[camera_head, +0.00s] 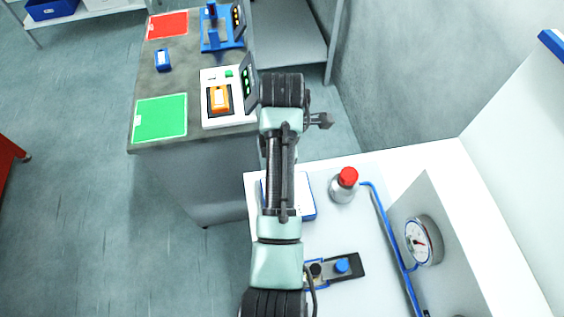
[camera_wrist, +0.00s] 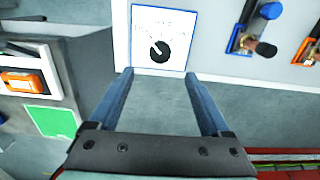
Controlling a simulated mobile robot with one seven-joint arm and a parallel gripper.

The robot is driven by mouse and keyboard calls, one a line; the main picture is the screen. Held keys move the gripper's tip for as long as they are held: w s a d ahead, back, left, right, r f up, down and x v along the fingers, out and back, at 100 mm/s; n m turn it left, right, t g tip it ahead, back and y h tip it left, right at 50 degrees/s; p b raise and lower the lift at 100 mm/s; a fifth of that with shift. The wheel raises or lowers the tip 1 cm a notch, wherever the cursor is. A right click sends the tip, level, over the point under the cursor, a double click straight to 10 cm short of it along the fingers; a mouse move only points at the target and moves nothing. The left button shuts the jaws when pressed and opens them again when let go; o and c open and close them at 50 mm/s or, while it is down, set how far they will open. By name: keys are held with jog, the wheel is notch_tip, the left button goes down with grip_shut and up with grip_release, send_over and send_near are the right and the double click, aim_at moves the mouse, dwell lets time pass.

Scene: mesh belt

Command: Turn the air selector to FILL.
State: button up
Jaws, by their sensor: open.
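The air selector is a round black knob (camera_wrist: 159,51) on a white panel with a blue border, at the top middle of the wrist view. Small markings around the knob are too blurred to read, and I cannot tell which one it points to. My gripper (camera_wrist: 159,78) is open and empty. Its two blue-grey fingers reach toward the lower edge of the panel, with the knob between their lines and beyond the tips. In the head view my arm covers most of the selector panel (camera_head: 308,198), and the knob is hidden.
On the white bench (camera_head: 375,295), a red-capped bottle (camera_head: 347,178), a blue hose (camera_head: 388,225), a gauge (camera_head: 420,240) and a blue knob (camera_head: 342,265) stand right of my arm. A grey table (camera_head: 175,90) with a white device (camera_head: 222,115) and a green mat (camera_head: 160,117) lies left.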

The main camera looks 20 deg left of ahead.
jog(key=shift+r, duration=1.3)
